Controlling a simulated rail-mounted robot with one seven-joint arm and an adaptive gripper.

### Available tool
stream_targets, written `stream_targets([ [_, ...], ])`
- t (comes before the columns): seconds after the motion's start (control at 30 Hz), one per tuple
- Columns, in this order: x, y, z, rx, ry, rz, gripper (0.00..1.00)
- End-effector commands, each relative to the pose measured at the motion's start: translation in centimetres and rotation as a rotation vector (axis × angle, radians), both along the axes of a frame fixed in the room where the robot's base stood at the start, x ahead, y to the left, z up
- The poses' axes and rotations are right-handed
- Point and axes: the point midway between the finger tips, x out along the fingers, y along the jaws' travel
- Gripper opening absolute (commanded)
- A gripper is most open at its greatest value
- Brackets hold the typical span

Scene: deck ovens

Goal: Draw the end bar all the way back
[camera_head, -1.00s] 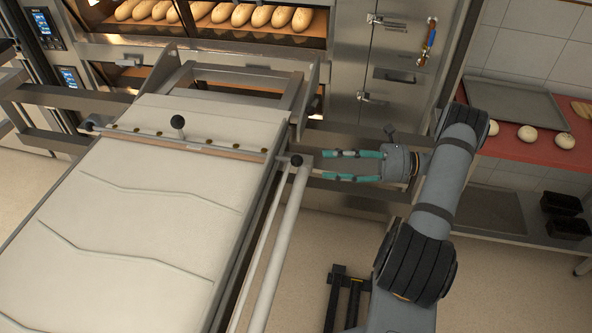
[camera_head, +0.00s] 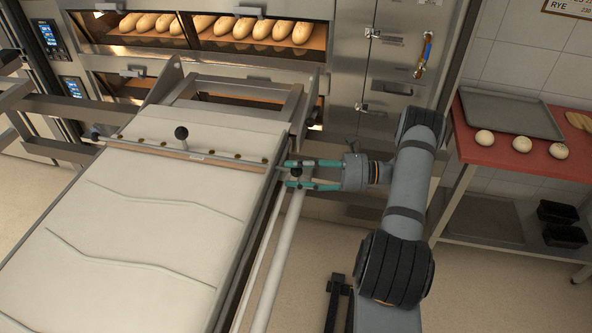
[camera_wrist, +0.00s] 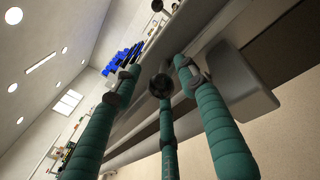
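The end bar (camera_head: 222,158) lies across the oven end of the pale loader belt (camera_head: 130,225), with a black ball knob (camera_head: 181,132) standing up near its middle.
The deck oven with loaves (camera_head: 255,28) stands beyond the loader's metal frame (camera_head: 235,88). A red counter (camera_head: 490,152) with a grey tray (camera_head: 510,112) and dough balls is at the right. Floor is clear between loader and counter, apart from my base.

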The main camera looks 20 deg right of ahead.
Motion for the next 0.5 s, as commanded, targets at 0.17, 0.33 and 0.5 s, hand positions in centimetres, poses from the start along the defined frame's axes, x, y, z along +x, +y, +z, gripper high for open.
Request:
stream_targets([
  [0.17,0.0,-0.01,0.01,0.0,0.0,0.0,0.29],
  [0.33,0.01,-0.02,0.03,0.0,0.0,0.0,0.19],
  [0.5,0.03,-0.04,0.06,0.001,0.0,-0.001,0.09],
])
